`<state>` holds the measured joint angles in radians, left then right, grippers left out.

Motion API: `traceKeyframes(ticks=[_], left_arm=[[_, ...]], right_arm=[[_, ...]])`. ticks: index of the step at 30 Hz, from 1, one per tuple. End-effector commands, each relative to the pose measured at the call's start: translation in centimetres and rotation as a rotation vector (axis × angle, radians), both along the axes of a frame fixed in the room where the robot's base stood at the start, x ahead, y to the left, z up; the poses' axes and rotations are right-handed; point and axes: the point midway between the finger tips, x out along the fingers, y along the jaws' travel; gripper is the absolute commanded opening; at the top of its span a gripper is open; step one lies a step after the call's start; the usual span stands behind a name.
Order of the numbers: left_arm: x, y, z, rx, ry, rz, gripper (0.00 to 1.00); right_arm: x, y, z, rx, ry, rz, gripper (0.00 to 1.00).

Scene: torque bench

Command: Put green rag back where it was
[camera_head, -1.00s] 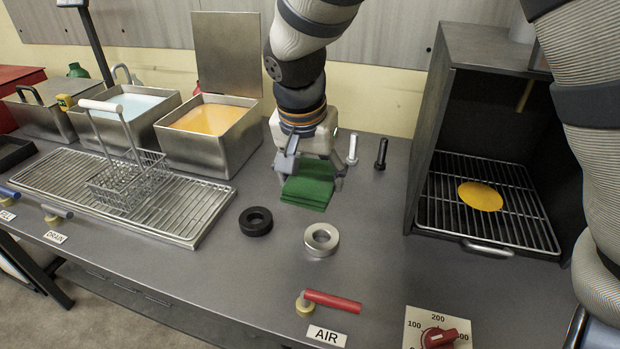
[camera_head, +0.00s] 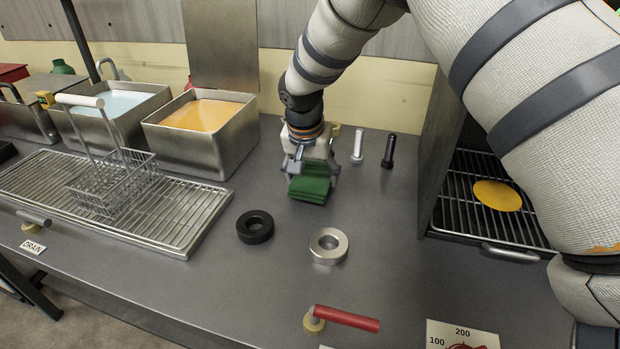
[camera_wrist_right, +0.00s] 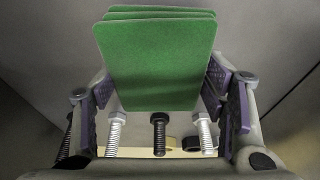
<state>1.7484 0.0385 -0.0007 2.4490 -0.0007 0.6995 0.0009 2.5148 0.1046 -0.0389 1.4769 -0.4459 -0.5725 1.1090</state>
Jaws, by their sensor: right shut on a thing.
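The green rag (camera_head: 310,189) is a folded stack of layers at the middle of the bench, behind the two rings. My right gripper (camera_head: 311,172) is above it and shut on it, pointing down. In the right wrist view the rag (camera_wrist_right: 155,62) sits between the two purple-padded fingers (camera_wrist_right: 160,95). I cannot tell whether the rag's lower edge touches the bench. My left gripper is not in view.
A black ring (camera_head: 255,227) and a silver ring (camera_head: 328,246) lie in front of the rag. A silver bolt (camera_head: 358,148) and a black bolt (camera_head: 388,152) stand to its right. Left are a wire basket (camera_head: 112,184), a drain rack (camera_head: 190,218) and an orange-filled tank (camera_head: 225,140).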

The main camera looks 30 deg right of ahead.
Motion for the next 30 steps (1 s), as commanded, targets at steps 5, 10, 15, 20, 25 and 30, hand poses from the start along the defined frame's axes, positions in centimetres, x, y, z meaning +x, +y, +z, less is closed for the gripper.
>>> traceKeyframes(ticks=[5,10,15,20,25,30], left_arm=[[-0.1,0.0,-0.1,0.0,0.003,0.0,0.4],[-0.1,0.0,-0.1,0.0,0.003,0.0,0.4],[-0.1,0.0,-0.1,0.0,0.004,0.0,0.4],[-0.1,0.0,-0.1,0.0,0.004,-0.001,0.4],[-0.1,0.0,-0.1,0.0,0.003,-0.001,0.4],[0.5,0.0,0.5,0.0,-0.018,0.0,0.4]], right_arm=[[0.0,0.0,-1.1,0.0,-0.003,0.001,0.44],[0.0,0.0,-1.2,0.0,-0.002,0.001,0.44],[0.0,0.0,-1.4,0.0,-0.002,0.001,0.86],[0.0,0.0,-1.4,0.0,-0.002,0.001,0.86],[0.0,0.0,-1.2,0.001,-0.003,0.0,0.86],[-0.4,0.6,2.0,0.0,-0.011,0.0,0.86]])
